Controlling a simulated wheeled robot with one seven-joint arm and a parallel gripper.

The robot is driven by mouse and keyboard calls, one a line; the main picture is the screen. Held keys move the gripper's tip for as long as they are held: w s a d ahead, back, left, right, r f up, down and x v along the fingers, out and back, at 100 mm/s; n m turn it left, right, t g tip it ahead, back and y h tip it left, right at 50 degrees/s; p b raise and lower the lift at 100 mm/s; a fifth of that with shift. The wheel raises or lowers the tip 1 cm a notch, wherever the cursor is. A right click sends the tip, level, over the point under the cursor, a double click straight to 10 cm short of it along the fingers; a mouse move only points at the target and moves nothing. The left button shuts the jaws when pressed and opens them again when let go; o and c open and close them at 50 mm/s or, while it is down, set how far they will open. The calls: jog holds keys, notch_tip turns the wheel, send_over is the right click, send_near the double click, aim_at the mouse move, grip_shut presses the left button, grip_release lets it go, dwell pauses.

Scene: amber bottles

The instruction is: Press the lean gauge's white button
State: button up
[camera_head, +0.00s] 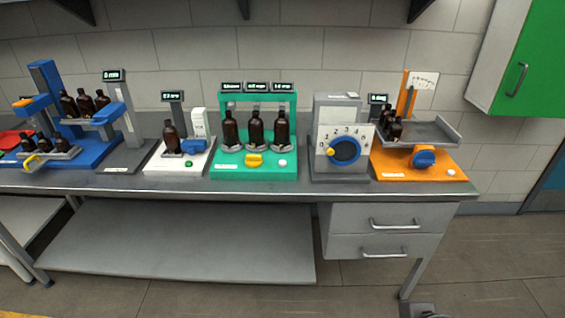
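An orange-based device (399,174) stands at the right end of the bench. It has an orange post with a white scale card (425,80), a grey tray (432,131) with dark bottles (394,130) at its left end, and a blue knob (424,158). It looks like the lean gauge, but its label is too small to read. A white button (450,172) is on the right front of its orange base, uncovered. My gripper is not in view.
A grey box with a numbered blue dial (345,150) stands just left of the orange device. A green stand (255,168) farther left holds bottles and also has a white button (282,162). A green cabinet (520,60) hangs at upper right. The floor before the bench looks mostly clear.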

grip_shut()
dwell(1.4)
